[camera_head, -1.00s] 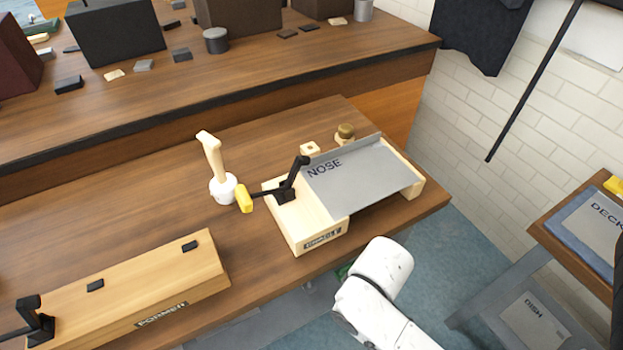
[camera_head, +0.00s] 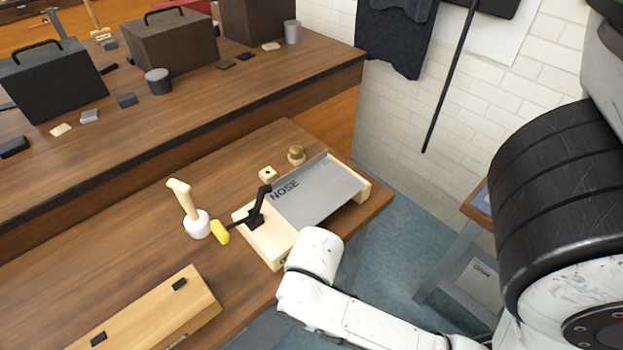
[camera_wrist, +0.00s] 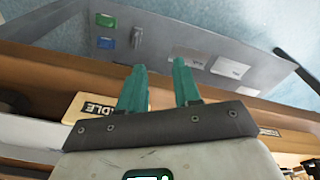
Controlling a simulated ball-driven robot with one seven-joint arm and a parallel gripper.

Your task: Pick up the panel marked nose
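The grey sheet panel marked NOSE (camera_head: 322,191) lies on a light wooden former on the workbench, in the head view. Its far long edge is bent up. A black toggle clamp (camera_head: 259,208) stands at the former's left end, by the panel's left edge. My white arm link is in front of the former's near corner in the head view, and my gripper is hidden there. In the wrist view my gripper (camera_wrist: 160,66) has two teal fingers apart with nothing between them. I cannot make out the NOSE panel in the wrist view.
A white-headed mallet (camera_head: 193,212), a brass-coloured knob (camera_head: 296,154) and a second wooden former (camera_head: 160,310) are on the workbench. Toolboxes (camera_head: 168,52) stand on the raised bench behind. The wrist view shows a grey surface (camera_wrist: 140,15) with small coloured pieces.

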